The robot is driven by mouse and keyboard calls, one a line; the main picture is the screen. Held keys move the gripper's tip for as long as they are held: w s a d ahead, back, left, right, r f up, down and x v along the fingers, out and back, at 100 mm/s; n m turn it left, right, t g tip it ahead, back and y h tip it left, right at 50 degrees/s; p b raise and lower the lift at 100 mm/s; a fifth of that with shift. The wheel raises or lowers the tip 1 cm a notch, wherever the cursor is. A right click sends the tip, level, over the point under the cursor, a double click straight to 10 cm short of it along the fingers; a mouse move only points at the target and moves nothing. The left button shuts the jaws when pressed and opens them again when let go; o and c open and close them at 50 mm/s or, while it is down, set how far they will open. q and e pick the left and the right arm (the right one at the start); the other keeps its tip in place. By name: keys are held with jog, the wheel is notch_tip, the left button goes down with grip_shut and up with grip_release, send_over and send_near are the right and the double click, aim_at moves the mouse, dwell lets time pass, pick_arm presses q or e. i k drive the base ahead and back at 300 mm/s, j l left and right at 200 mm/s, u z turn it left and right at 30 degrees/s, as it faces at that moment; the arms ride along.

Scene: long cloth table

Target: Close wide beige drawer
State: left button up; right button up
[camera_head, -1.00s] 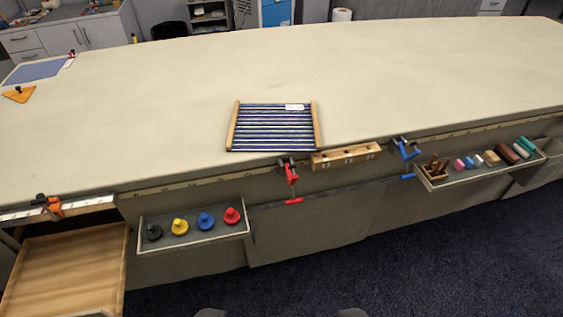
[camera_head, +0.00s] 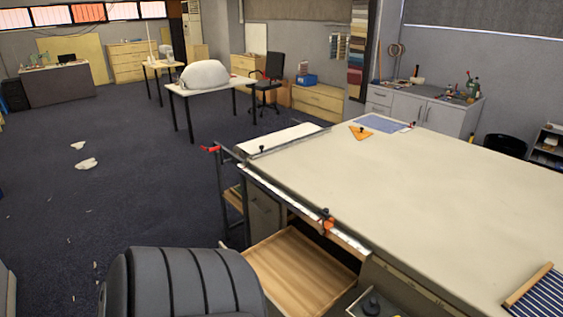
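The wide beige drawer (camera_head: 300,272) stands pulled out from the near left end of the long cloth table (camera_head: 440,190). Its pale wooden bottom shows bare and empty. Its left front part is hidden behind a dark ribbed shape in the foreground.
The dark ribbed shape (camera_head: 185,285), perhaps a padded chair back, fills the bottom centre-left. A small tray (camera_head: 350,300) with a dark knob (camera_head: 371,303) is right of the drawer. An orange-handled clamp (camera_head: 326,222) sits on the table edge above it. Dark carpet (camera_head: 90,210) is open at left.

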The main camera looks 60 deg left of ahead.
aim_at(298, 277)
jog(key=u, duration=2.25)
